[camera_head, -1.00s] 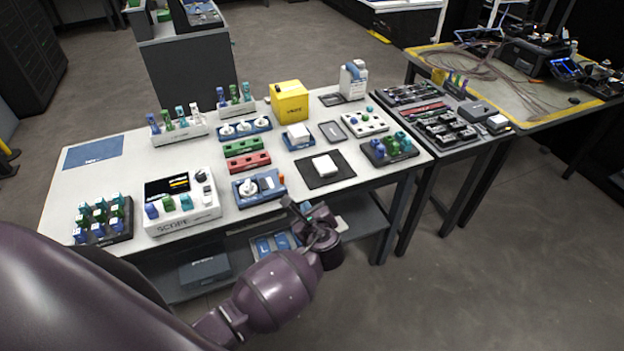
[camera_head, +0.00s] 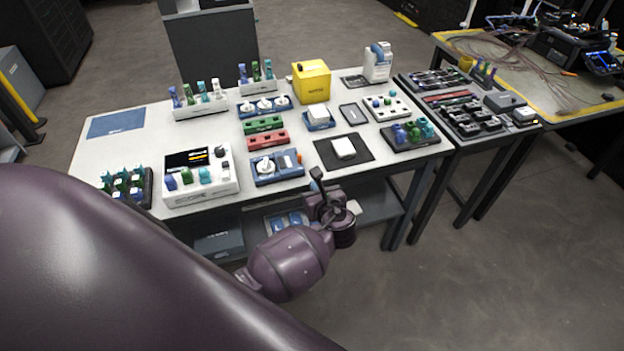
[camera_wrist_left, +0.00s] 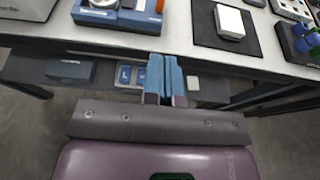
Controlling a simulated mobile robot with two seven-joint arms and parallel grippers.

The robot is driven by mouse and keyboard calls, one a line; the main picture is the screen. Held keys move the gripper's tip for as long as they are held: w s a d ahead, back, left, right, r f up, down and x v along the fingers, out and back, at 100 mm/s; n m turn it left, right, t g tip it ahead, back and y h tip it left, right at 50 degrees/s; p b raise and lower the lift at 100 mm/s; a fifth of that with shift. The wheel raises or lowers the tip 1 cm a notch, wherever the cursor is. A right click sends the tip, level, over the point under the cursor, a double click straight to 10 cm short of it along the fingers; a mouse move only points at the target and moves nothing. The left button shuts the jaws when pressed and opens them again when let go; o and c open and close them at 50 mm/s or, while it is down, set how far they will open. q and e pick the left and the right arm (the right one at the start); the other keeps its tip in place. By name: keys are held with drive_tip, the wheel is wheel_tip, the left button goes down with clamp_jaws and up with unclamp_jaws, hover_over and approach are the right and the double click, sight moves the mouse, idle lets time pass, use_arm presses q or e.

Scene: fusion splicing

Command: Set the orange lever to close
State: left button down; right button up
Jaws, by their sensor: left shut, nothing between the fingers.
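The orange lever (camera_head: 299,157) is a small upright piece at the right end of a blue device (camera_head: 278,178) near the table's front edge. The lever also shows at the top of the left wrist view (camera_wrist_left: 160,5), beside the blue device's edge (camera_wrist_left: 115,20). My left gripper (camera_head: 316,176) is in front of the table edge, right of and nearer than the lever, and apart from it. In the left wrist view its two blue fingers (camera_wrist_left: 166,76) are together with nothing between them. My right gripper is not in view.
A black mat (camera_head: 328,157) with a white block (camera_head: 343,148) lies right of the blue device. A white scope box (camera_head: 222,186) stands left of it. Red (camera_head: 267,139) and green racks (camera_head: 263,125) are behind. A lower shelf (camera_head: 375,207) sits under the tabletop.

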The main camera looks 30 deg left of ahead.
sight(300, 159)
use_arm(q)
drive_tip(key=x, duration=0.8)
drive_tip(key=r+b+x, duration=0.1)
drive_tip(key=x, duration=0.2)
drive_tip(key=shift+w+a+f, duration=0.2)
drive_tip(key=shift+w+a, duration=0.1)
drive_tip(key=shift+a, duration=0.15)
drive_tip(key=shift+w+a, duration=0.3)
